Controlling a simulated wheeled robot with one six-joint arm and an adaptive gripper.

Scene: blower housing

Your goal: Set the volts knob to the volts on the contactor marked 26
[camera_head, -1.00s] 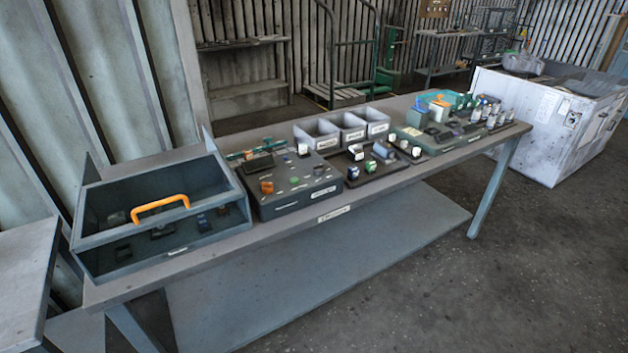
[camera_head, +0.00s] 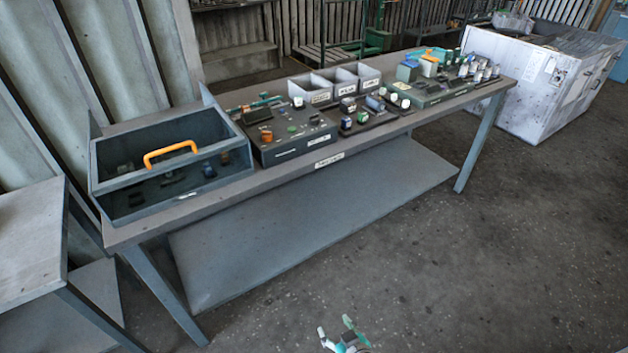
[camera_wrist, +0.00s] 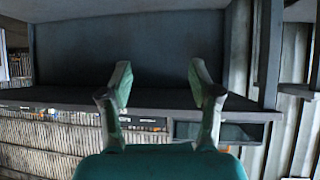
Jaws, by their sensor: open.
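A dark control box (camera_head: 290,151) with an orange part, a green part and several small knobs or buttons stands on the bench. I cannot tell which is the volts knob; the labels are too small to read. Dark parts sit in the open bin (camera_head: 150,205) with the orange handle, at the bench's left end. I cannot make out a contactor marked 26. My gripper (camera_head: 336,329) is at the bottom edge, over the floor in the picture and apart from the bench. In the wrist view my gripper (camera_wrist: 161,84) is open, with nothing between the fingers.
The long bench (camera_head: 225,192) has a low shelf (camera_head: 310,220). Three grey trays (camera_head: 320,91), small parts and a green-grey box (camera_head: 440,98) stand further right. A white cabinet (camera_head: 520,75) is beyond the bench. A grey table (camera_head: 30,235) is at left. The front floor is clear.

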